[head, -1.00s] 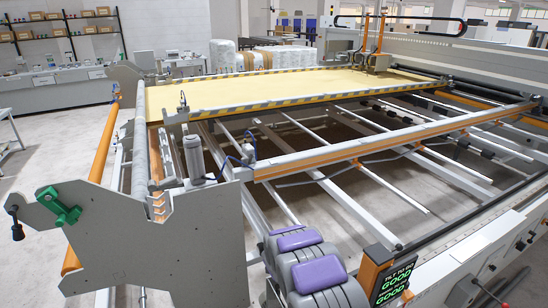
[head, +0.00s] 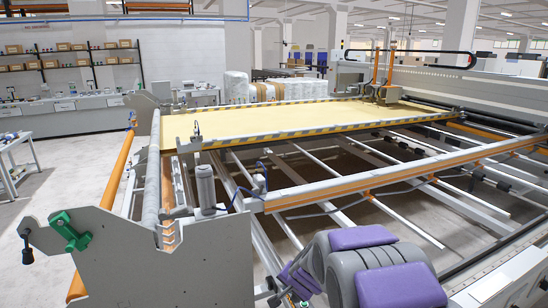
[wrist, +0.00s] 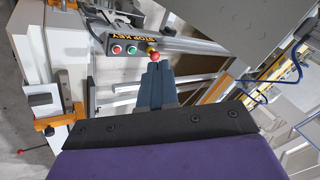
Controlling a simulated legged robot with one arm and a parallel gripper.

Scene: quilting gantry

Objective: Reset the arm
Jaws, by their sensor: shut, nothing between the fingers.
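My arm (head: 370,265), grey with purple pads, fills the lower right middle of the head view. It looks folded and close to the camera. In the wrist view my gripper (wrist: 155,82) shows as dark grey-blue fingers, closed together and empty. They point at a frame with a control panel. The purple and black wrist housing hides what lies below the fingers. I cannot make out the fingertips in the head view.
The panel labelled STOP KEY (wrist: 133,42) has a red knob (wrist: 153,55) beyond my fingertips. A grey end plate with a green handle (head: 70,231) stands at left. The quilting frame's orange-faced rail (head: 400,178) crosses behind my arm. Open floor (head: 60,215) lies at far left.

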